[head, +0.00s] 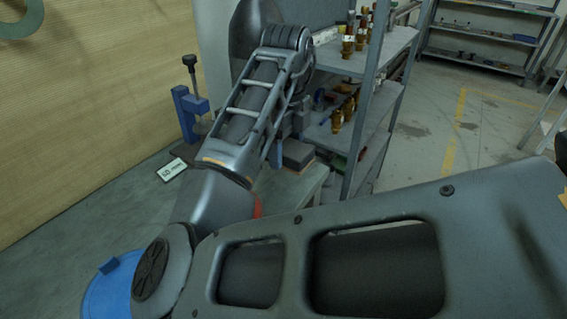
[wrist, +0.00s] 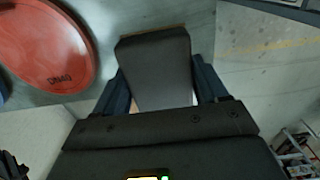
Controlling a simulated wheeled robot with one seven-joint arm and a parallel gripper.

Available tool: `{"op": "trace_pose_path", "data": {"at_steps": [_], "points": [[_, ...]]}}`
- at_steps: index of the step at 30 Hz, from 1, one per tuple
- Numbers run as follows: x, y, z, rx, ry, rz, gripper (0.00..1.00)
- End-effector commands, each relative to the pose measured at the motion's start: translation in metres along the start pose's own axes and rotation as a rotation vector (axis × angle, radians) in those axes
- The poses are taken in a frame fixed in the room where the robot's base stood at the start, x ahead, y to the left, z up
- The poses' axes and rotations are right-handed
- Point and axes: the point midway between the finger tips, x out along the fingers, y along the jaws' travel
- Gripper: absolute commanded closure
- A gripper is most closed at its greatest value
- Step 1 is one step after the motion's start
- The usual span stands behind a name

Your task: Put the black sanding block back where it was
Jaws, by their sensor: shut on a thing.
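The black sanding block (wrist: 155,65) sits between the two fingers of my gripper (wrist: 160,84) in the wrist view, and the fingers are shut on it. A thin tan edge shows along its far end. In the head view the block (head: 298,154) appears dark with a tan lower layer, over or near the corner of the grey-green bench (head: 290,193). My arm hides most of the gripper there. I cannot tell whether the block touches the bench.
A red disc (wrist: 45,42) lies beside the block in the wrist view. A blue clamp (head: 189,112), a white label card (head: 172,169) and a blue round thing (head: 108,288) are on the left. A metal shelf (head: 365,60) with brass fittings stands close behind the block.

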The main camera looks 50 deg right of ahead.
Motion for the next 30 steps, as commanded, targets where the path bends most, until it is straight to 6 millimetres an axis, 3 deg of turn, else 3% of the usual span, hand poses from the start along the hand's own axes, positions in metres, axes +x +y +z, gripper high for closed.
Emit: {"op": "trace_pose_path", "data": {"at_steps": [5,13,26,27,30], "points": [[0.007,0.002,0.005,0.000,0.001,0.000,0.56],[0.040,0.002,0.004,-0.001,0.001,0.000,0.56],[0.048,0.002,0.004,0.001,0.000,0.000,0.56],[0.048,0.002,0.004,0.001,0.000,0.001,0.26],[0.047,0.002,0.004,0.001,0.000,0.001,0.16]]}}
